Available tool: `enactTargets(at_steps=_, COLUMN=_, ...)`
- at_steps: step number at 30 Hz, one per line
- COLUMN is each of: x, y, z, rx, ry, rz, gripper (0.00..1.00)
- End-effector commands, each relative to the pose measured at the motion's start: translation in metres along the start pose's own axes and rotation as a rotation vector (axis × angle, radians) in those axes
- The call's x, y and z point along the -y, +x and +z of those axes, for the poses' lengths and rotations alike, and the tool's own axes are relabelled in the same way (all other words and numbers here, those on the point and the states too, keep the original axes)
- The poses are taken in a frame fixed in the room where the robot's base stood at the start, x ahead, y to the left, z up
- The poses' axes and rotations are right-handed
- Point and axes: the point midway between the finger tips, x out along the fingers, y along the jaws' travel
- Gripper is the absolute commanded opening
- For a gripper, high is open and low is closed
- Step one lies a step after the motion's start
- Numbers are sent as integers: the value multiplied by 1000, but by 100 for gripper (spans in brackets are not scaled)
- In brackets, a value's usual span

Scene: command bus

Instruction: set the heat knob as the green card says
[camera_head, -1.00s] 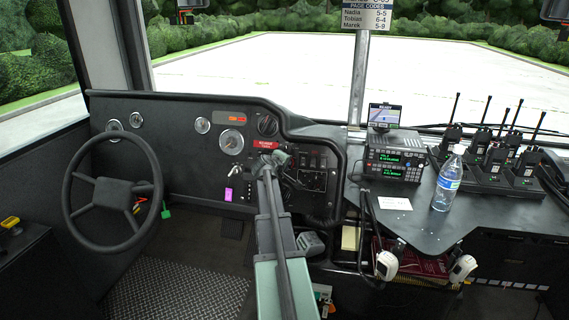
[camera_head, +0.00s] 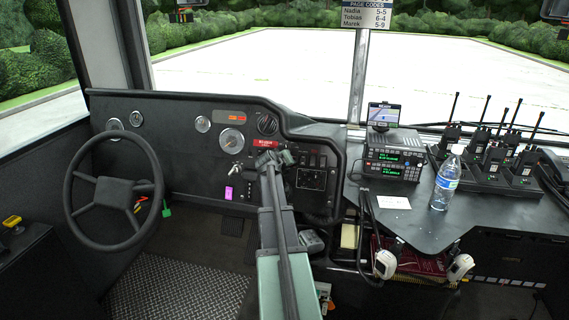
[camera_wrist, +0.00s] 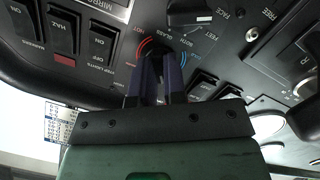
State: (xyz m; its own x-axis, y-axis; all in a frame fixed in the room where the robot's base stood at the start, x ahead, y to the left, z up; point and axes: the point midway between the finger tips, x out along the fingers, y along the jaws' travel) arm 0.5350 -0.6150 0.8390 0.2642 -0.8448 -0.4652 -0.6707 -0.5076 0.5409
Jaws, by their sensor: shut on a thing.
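My gripper is at the dash, right of the gauges, in the head view (camera_head: 273,157). In the wrist view my gripper (camera_wrist: 160,62) is shut on the heat knob, which sits inside a printed red and blue arc (camera_wrist: 152,45) with "HOT" at the red end. The fingers cover nearly all of the knob, so I cannot tell its pointer's setting. In the head view the knob is hidden behind my gripper. A small green tag (camera_head: 166,210) hangs by the steering column; any writing on it is too small to read.
An air-direction knob (camera_wrist: 188,19) with face, feet and glass labels is close beside the heat knob. Rocker switches (camera_wrist: 102,42) surround it. A steering wheel (camera_head: 114,195) stands left; a radio (camera_head: 394,160) and a water bottle (camera_head: 447,180) are on the right counter.

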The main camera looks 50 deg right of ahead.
Motion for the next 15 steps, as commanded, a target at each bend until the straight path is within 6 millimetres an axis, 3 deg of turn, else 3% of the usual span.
enactTargets(at_steps=10, x=0, y=0, z=0, rx=0, ry=3, rz=-1, gripper=0)
enactTargets(at_steps=11, x=0, y=0, z=0, rx=0, ry=3, rz=-1, gripper=13)
enactTargets(at_steps=15, x=0, y=0, z=0, rx=0, ry=3, rz=-1, gripper=35)
